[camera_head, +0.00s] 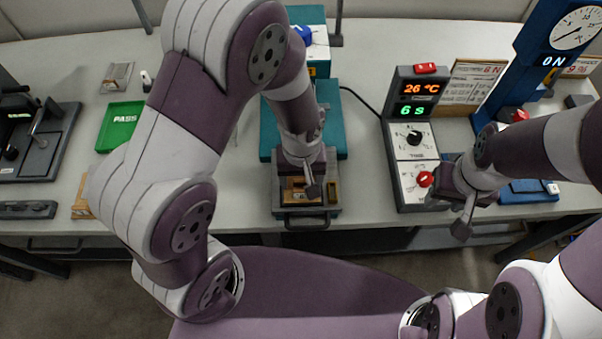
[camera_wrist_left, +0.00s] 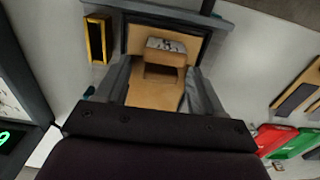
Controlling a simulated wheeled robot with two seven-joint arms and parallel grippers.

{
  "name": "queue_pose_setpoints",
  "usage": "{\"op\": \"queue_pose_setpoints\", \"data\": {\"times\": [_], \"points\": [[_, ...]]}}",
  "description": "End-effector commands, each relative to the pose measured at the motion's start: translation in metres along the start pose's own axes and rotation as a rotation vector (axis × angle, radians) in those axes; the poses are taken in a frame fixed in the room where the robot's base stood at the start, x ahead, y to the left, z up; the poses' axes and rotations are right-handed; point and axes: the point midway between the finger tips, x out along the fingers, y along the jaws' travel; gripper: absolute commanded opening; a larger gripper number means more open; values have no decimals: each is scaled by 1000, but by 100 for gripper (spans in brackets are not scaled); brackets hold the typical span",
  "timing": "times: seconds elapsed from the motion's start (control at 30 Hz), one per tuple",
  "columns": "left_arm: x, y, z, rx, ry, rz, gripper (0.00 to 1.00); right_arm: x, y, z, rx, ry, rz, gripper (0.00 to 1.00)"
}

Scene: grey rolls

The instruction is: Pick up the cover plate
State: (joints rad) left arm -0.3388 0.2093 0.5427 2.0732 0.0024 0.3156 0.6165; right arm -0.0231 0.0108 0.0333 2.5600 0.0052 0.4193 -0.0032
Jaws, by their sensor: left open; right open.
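A dark tray (camera_head: 305,222) at the front of the teal machine (camera_head: 268,135) holds tan parts (camera_head: 296,196), partly hidden under my left arm in the head view. My left gripper (camera_head: 312,186) is above this tray, pointing down. In the left wrist view its two open fingers (camera_wrist_left: 158,92) flank a flat tan surface, with a raised tan block (camera_wrist_left: 165,58) with a speckled end just beyond them. I cannot tell for certain which tan part is the cover plate. My right gripper (camera_head: 462,222) is open and empty, beside the control box's lower right side.
The control box (camera_head: 412,140) with a lit display stands right of the tray. A blue gauge stand (camera_head: 530,60) is at the far right. A green PASS tray (camera_head: 121,126) and a black fixture (camera_head: 38,150) lie at left.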

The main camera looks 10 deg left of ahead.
Motion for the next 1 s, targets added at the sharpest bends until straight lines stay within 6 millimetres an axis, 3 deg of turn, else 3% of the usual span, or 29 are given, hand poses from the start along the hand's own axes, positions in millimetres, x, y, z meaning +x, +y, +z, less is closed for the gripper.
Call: {"op": "queue_pose_setpoints", "data": {"times": [0.03, 0.07, 0.23, 0.57, 0.83, 1.0], "points": [[0, 0, 0, 0, 0, 0, 68, 0, 0, 0, 0, 0, 0, 43], [0, 0, 0, 0, 0, 0, 62, 0, 0, 0, 0, 0, 0, 43], [0, 0, 0, 0, 0, 0, 8, 0, 0, 0, 0, 0, 0, 43], [-4, 0, 0, 0, 0, 0, 8, 0, 0, 0, 0, 0, 0, 43], [-45, 2, -1, 1, 4, 2, 8, -2, 0, 0, 0, 0, 0, 43], [-66, 44, 1, 7, 3, 2, 8, 0, 0, 0, 0, 0, 0, 43]]}}
